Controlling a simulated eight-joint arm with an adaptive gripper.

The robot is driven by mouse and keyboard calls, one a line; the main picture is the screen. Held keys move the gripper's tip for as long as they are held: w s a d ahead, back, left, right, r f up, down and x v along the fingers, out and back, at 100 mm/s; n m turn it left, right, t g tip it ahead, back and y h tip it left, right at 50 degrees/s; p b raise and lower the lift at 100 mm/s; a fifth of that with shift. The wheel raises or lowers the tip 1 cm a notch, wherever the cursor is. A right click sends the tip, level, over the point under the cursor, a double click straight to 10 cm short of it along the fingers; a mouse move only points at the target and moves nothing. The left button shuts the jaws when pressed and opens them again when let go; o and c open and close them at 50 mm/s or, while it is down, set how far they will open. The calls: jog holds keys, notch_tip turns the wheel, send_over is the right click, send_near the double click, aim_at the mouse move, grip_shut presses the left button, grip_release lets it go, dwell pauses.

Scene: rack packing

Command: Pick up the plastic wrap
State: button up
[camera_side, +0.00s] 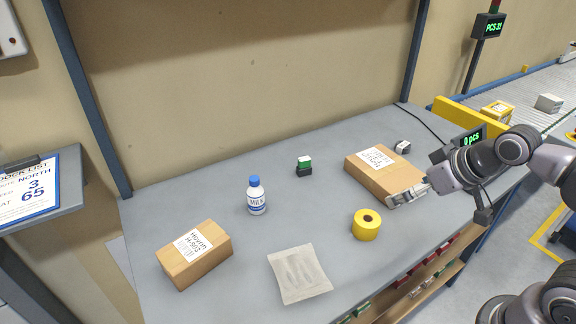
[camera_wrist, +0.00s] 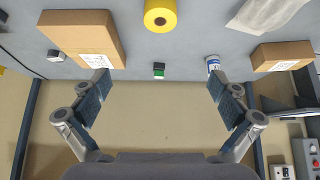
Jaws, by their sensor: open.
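A yellow roll (camera_side: 366,225) with a dark core stands on the grey table, right of the middle; it also shows at the top of the wrist view (camera_wrist: 160,14). A flat whitish packet (camera_side: 299,274) lies at the table's front; it also shows at the top right of the wrist view (camera_wrist: 268,10). I cannot tell for sure which of these is the plastic wrap. My gripper (camera_side: 408,196) is above the right part of the table, beside a large box in the side view. In the wrist view my gripper (camera_wrist: 158,82) is open, with nothing between its fingers.
A large cardboard box (camera_side: 384,172) lies on the right, a smaller box (camera_side: 194,254) at the front left. A wall closes the back.

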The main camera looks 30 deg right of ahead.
jog(key=m+g, duration=0.3)
jog(key=g, duration=0.4)
send_over(303, 277)
notch_tip(303, 277, down, 6)
jog(key=f, duration=0.1)
jog(key=shift+a, duration=0.1)
jog(key=shift+f, duration=5.3)
jog(key=c, duration=0.6)
